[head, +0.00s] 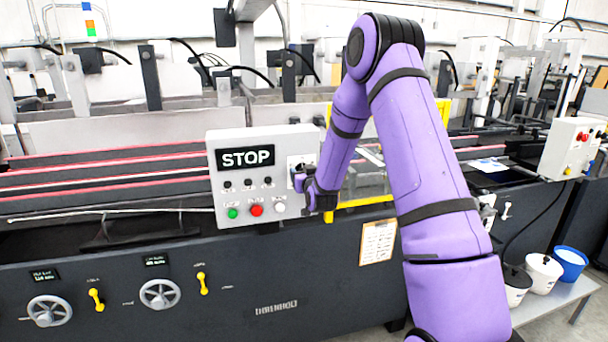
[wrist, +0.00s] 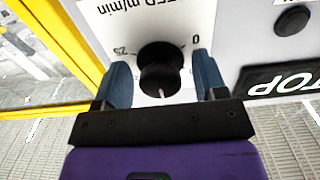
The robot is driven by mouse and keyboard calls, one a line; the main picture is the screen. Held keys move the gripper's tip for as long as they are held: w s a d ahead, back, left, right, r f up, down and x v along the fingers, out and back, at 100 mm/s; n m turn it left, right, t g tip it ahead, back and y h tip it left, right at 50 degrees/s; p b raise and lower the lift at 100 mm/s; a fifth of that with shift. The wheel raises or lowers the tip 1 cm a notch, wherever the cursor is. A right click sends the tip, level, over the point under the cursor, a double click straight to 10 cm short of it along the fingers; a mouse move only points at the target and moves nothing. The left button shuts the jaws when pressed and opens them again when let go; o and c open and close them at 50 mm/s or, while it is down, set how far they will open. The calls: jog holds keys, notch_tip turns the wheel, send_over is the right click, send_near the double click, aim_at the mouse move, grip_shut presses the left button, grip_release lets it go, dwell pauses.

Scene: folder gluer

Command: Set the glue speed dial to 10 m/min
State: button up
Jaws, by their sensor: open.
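The black glue speed dial (wrist: 160,60) shows in the wrist view on a white plate, with upside-down lettering ending in "m/min". Its scale shows "0" at the upper right and "25" at the left; other marks are hidden. A pale pointer line on the knob points down in that view. My gripper (wrist: 162,70) is open, its two blue-grey fingers on either side of the dial, with small gaps seeming to show. In the head view my gripper (head: 299,183) is at the right side of the grey control box (head: 220,190), hiding the dial.
The box has a STOP display (head: 245,158), small black knobs and green (head: 233,213), red (head: 256,210) and white (head: 279,208) buttons. A yellow frame (head: 345,205) stands just right of my gripper. Handwheels (head: 160,294) and yellow levers (head: 203,284) sit lower on the machine.

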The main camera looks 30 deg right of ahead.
jog(key=c, duration=0.9)
jog(key=n, duration=0.5)
jog(key=shift+n, duration=0.4)
jog(key=n, duration=0.5)
jog(key=shift+n, duration=0.4)
jog(key=o, duration=0.9)
